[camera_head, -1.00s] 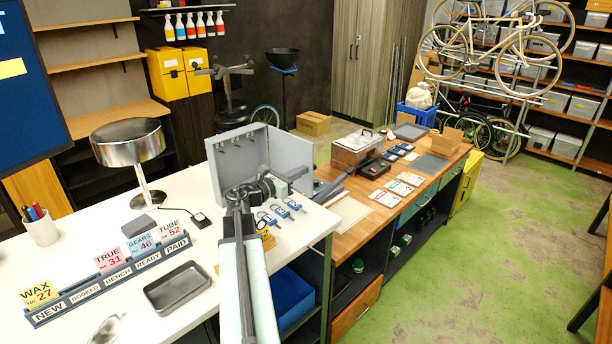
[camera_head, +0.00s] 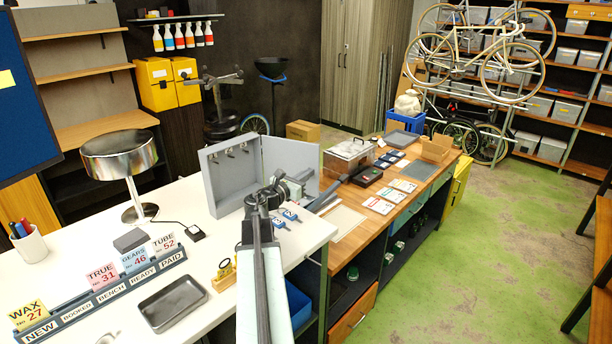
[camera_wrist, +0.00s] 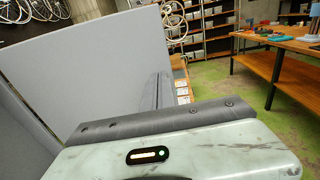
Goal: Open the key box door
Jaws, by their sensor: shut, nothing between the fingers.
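The grey key box (camera_head: 210,180) stands on the white bench in the head view, its hooked inside in plain sight. Its door (camera_head: 290,153) stands open, swung out to the right of the box. My gripper (camera_head: 304,178) is shut and empty in front of the door's lower right part, partly hidden by my arm. In the wrist view the door (camera_wrist: 110,65) is a large pale panel just left of and behind the dark fingers (camera_wrist: 162,90). I cannot tell whether the fingers touch it.
Blue-tagged keys (camera_head: 284,217) lie on the white bench (camera_head: 190,225) in front of the box. A metal tray (camera_head: 172,303), a card rack (camera_head: 105,295) and a lamp (camera_head: 120,158) stand to the left. A wooden counter (camera_head: 375,227) adjoins on the right.

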